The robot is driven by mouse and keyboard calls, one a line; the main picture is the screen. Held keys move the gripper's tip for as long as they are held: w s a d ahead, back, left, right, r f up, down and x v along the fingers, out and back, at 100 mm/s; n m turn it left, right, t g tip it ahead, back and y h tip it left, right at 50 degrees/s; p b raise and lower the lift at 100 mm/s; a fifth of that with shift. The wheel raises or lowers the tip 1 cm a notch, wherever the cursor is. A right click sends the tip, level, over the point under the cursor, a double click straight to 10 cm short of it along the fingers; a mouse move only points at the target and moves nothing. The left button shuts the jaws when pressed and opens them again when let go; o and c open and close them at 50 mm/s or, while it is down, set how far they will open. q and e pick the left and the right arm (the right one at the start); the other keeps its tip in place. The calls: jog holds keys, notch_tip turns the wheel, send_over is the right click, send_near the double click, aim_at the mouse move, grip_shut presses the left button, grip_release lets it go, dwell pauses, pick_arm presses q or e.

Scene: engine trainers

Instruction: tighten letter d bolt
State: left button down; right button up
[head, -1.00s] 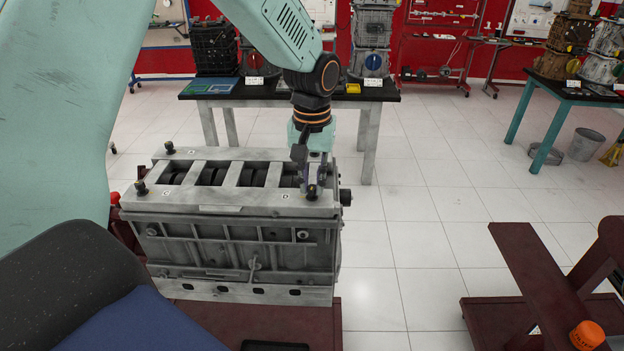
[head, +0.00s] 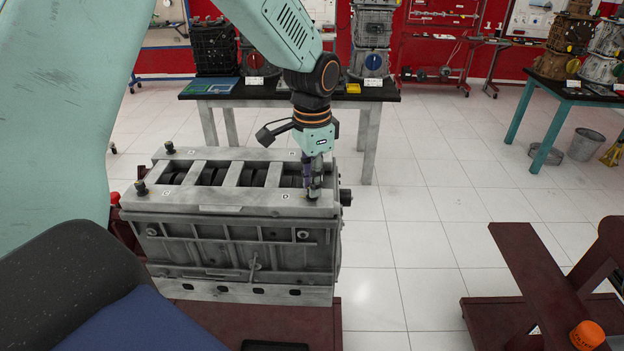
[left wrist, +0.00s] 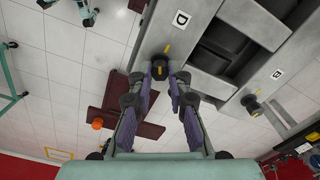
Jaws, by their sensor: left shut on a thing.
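The engine block (head: 235,240) stands at the left of the head view, its top facing up. The plate with the letter D (left wrist: 181,18) is on its top frame and also shows small in the head view (head: 286,197). The D bolt (left wrist: 159,68), dark with a yellow mark, is beside it at the block's corner. My left gripper (head: 314,193) points down over that corner, shut on the D bolt; its fingers hide most of the bolt in the head view. My right gripper is not in view.
Other dark bolts stand on the block's left corners (head: 141,187), (head: 169,147) and by the letter B (left wrist: 251,105). A table (head: 290,92) is behind the block. A dark red stand (head: 545,285) with an orange cap (head: 587,335) is at the right. Floor between is clear.

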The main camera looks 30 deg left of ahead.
pick_arm(q)
jog(key=m, duration=0.4)
jog(key=shift+s+f+m, duration=0.2)
jog(key=shift+m, duration=0.2)
dwell(0.4)
jog(key=c, duration=1.3)
grip_release()
jog(key=shift+w, duration=0.2)
jog(key=shift+o, duration=0.2)
jog(key=shift+r, duration=0.15)
notch_tip(320, 180, up, 12)
